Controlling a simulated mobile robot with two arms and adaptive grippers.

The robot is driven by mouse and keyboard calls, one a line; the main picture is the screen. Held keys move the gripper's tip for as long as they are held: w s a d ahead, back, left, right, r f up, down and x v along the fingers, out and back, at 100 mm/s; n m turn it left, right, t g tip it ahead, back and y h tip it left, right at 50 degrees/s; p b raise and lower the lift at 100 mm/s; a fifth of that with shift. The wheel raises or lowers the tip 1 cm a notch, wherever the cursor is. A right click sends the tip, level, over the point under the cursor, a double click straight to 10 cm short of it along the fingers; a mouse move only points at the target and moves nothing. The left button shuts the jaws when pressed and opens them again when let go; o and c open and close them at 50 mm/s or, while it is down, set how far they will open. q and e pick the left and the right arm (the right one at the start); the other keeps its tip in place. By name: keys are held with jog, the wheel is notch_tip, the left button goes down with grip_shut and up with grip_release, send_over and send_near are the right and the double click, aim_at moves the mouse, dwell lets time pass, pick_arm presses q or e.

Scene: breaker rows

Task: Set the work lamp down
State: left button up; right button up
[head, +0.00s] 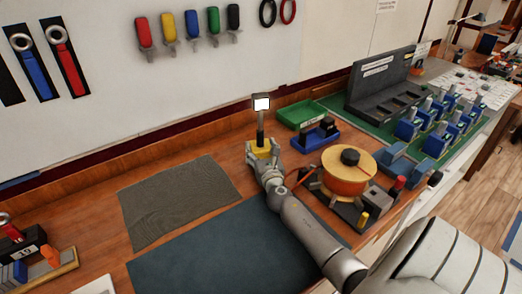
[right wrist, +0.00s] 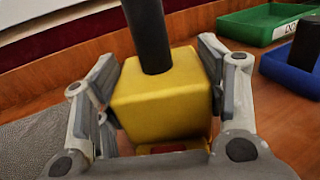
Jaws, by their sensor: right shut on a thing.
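The work lamp has a yellow block base, a dark upright post and a lit white head (head: 262,104). In the right wrist view its yellow base (right wrist: 163,98) sits between the two fingers of my right gripper (right wrist: 160,105), which is shut on it. The post rises upright from the base. In the head view my right gripper (head: 261,156) is at the back of the wooden bench, close to the wall. I cannot tell whether the base touches the bench. My left gripper is not in view.
A grey ribbed mat (head: 178,200) lies left of the lamp and a dark blue mat (head: 220,255) lies in front. A green tray (head: 301,114), a blue tray (head: 316,137) and a round yellow-orange device (head: 347,175) stand to the right. Tools hang on the wall behind.

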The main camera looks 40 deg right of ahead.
jog(key=o, duration=1.5)
jog(key=shift+f, duration=0.1)
jog(key=shift+s+a, duration=0.15)
jog(key=shift+s, duration=0.05)
jog(key=v, duration=1.1)
jog(key=shift+s+a+r, duration=0.1)
jog(key=shift+s+r, duration=0.15)
jog(key=shift+s, duration=0.05)
